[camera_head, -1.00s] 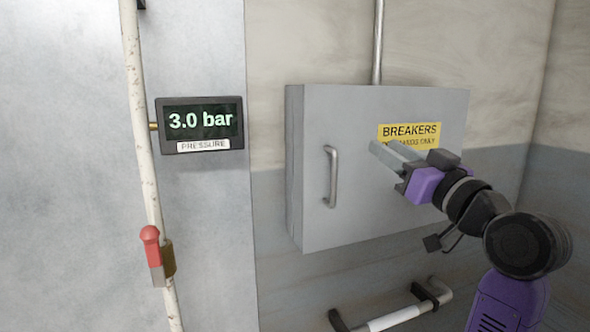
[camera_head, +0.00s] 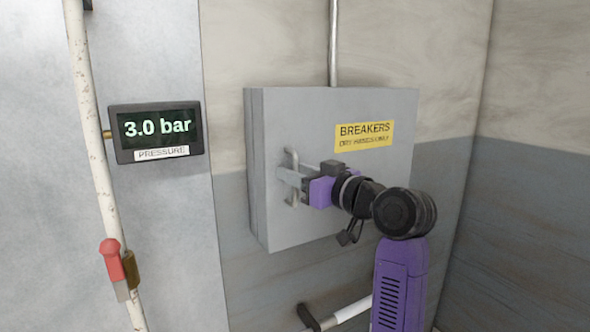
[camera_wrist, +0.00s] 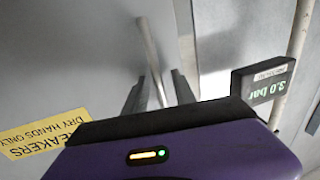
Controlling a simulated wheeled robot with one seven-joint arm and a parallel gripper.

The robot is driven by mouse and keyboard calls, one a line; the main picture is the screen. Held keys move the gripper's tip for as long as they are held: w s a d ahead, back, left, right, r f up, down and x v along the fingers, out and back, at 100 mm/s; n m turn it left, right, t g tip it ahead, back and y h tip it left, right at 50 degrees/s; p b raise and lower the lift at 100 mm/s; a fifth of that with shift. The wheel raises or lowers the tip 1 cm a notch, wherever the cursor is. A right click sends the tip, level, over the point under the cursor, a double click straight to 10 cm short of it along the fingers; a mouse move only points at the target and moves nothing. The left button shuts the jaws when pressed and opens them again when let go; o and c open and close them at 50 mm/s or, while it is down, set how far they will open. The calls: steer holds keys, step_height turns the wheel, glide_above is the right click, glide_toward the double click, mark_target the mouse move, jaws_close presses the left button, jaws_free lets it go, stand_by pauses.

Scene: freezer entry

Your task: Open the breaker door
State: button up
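The breaker box (camera_head: 345,215) is a grey wall cabinet with its door shut and a yellow BREAKERS label (camera_head: 362,135). The vertical bar handle (camera_head: 291,155) is on the left side of the door; its middle is partly hidden by my gripper in the head view. My gripper (camera_head: 288,178) is at the handle. In the wrist view, the handle (camera_wrist: 150,58) runs between the two fingers (camera_wrist: 158,92), with gaps visible beside it. The gripper looks open around the handle; I cannot tell whether a finger touches it.
A pressure display (camera_head: 156,131) reading 3.0 bar is left of the box. A pale vertical pipe (camera_head: 88,110) with a red-handled lever (camera_head: 111,260) stands further left. A white bar (camera_head: 352,311) is below the box. A conduit (camera_head: 333,45) rises above it.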

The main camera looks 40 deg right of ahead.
steer(key=shift+w, duration=0.1)
jaws_close()
stand_by(1.4)
